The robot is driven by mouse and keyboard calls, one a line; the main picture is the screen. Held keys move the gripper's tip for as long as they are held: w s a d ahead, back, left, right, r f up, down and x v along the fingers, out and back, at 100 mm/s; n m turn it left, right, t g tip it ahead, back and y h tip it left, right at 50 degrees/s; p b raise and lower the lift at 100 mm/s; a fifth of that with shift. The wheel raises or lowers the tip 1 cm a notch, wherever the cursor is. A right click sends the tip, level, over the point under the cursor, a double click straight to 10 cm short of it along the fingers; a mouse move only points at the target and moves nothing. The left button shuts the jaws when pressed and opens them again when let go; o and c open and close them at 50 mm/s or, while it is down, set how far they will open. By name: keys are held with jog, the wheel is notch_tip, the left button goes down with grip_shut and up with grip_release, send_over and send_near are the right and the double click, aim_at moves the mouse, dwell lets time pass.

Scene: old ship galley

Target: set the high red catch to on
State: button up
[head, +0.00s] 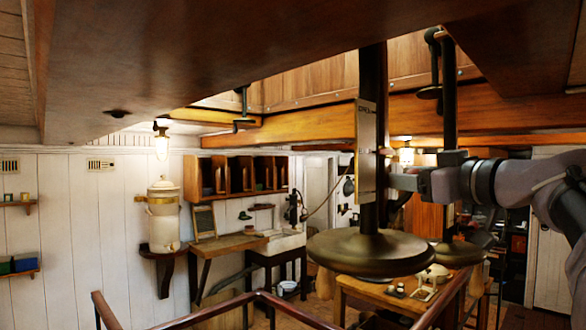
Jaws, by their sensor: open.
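My gripper (394,181) is in the right half of the head view, at the end of my grey arm reaching in from the right edge. It is open, seen from the side, and its tips are close to a narrow upright pale plate (366,135). I cannot tell whether the tips touch it. The plate stands in front of a dark vertical post (373,75) and has small dark marks near its top. I cannot make out a red catch on it or elsewhere, so its setting does not show.
A wide dark round disc (370,252) sits at the post's foot, just below my gripper. A second dark post (449,120) stands behind my arm. A wooden table (362,290) is beyond. Wooden rails (270,297) cross the bottom, and a low brown ceiling panel (230,60) hangs overhead.

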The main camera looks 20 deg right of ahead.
jog(key=shift+w+d+f, duration=0.15)
jog(key=shift+w+f, duration=0.05)
jog(key=shift+w, duration=0.55)
jog(key=shift+s+r, duration=0.1)
jog(key=shift+s, duration=0.2)
jog(key=shift+c, duration=0.6)
jog(key=shift+s, duration=0.15)
jog(key=c, duration=0.4)
grip_shut()
